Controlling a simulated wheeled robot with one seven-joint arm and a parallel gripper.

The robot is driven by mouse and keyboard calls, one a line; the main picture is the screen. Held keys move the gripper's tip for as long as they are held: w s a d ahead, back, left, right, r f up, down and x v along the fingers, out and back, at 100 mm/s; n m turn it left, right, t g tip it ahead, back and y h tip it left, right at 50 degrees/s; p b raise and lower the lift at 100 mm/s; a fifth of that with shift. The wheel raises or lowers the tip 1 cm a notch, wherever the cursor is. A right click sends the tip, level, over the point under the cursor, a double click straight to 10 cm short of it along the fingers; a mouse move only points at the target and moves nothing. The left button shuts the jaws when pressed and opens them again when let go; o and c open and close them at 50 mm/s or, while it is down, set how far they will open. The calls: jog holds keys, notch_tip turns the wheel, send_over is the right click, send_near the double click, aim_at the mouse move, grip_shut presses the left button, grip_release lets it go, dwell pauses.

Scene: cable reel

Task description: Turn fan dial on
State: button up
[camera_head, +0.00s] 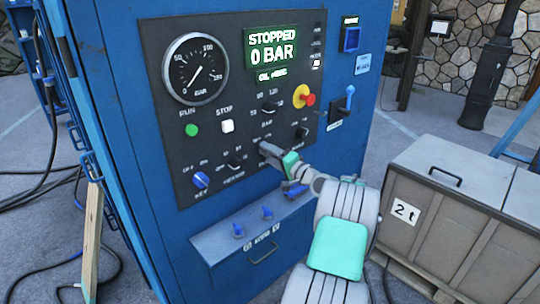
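The dark control panel (215,120) is on the front of a blue cabinet and carries several dials. I cannot read which one is the fan dial; the small labels are blurred. Black dials show at the lower middle (235,161), the upper middle (268,107) and the right (301,133). A blue knob (201,180) is at the lower left. My gripper (268,150) is at the panel between the lower-middle and right dials. It covers that spot, so any dial there and any contact are hidden. I cannot see whether its fingers are open.
The display (271,45) reads STOPPED, 0 BAR. A green button (191,130), a white button (227,126) and a red knob (309,99) are near. A drawer-like box (225,240) juts out below. A crate marked 2t (420,235) stands at right.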

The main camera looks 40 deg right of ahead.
jog(key=s+b, duration=0.1)
jog(key=s, duration=0.7)
jog(key=shift+d, duration=0.1)
